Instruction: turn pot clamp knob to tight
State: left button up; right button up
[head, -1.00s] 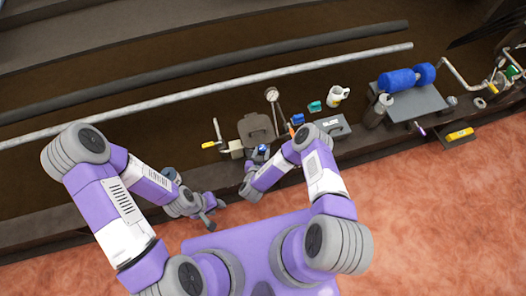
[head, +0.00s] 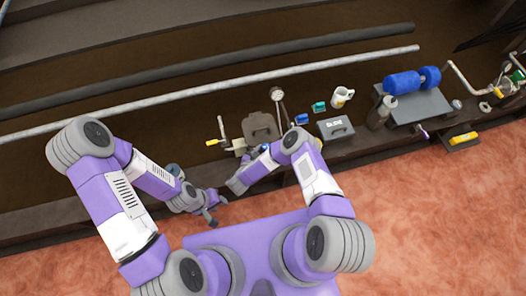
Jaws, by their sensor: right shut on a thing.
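The pot (head: 260,127) is a dark grey-brown block with a handle-like top, standing on the workbench at mid-picture. A small blue knob (head: 267,147), which looks like the clamp knob, shows at its front edge, mostly hidden by my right arm. My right gripper (head: 258,155) is at the knob and shut on it; its fingertips are small and largely hidden by the wrist. My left gripper (head: 215,208) hangs in front of the bench edge, lower left of the pot, empty, with its fingers apart.
A yellow-handled crank (head: 212,142) stands left of the pot and a gauge (head: 277,95) behind it. A long pipe (head: 180,100) runs behind.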

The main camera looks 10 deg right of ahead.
jog(key=o, duration=0.8)
notch_tip(320, 180, up, 10)
jog(key=p, duration=0.4)
